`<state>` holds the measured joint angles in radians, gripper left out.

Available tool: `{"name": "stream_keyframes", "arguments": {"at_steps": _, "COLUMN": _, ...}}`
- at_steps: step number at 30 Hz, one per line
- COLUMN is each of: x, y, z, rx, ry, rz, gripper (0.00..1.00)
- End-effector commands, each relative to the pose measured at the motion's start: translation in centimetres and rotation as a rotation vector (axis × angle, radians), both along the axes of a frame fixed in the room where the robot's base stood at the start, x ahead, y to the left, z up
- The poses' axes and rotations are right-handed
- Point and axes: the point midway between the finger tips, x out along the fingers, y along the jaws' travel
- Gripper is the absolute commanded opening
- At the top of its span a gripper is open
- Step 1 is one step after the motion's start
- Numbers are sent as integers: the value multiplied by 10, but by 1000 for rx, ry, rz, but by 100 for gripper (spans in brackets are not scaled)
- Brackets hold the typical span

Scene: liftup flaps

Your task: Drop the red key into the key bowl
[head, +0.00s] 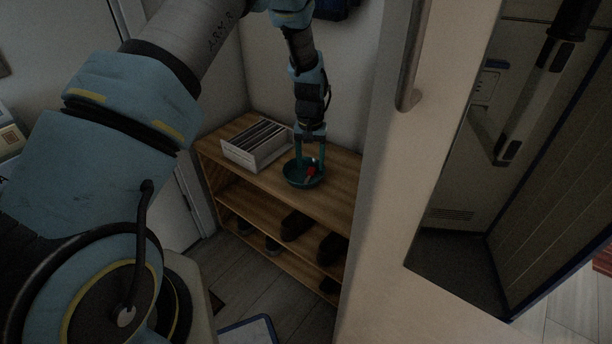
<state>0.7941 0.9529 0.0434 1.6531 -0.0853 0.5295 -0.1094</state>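The key bowl (292,177) is a round teal dish on the wooden shelf top. The red key (311,172) shows against the inside of the bowl, toward its right side. It looks to lie in the bowl, though it is small and dim. My gripper (309,162) points down over the bowl from above. Its two teal fingers stand apart, with their tips at about the bowl's rim, and nothing shows between them. The key appears just below the fingertips. Whether a finger touches the bowl I cannot tell.
A white box (257,148) of upright files stands left of the bowl on the wooden shelf (340,180). Dark shoes (296,225) sit on the lower shelves. A pale panel with a handle (413,60) stands close on the right. The wall is right behind the shelf.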

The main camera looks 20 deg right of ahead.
Motion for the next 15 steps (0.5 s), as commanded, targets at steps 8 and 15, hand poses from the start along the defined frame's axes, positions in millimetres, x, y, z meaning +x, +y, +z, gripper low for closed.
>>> {"name": "stream_keyframes", "arguments": {"at_steps": 8, "x": 0, "y": 0, "z": 1, "rx": 0, "ry": 0, "rz": 0, "gripper": 66}}
{"name": "stream_keyframes", "arguments": {"at_steps": 15, "x": 1, "y": -1, "z": 31, "rx": -2, "ry": -3, "rz": -1, "gripper": 66}}
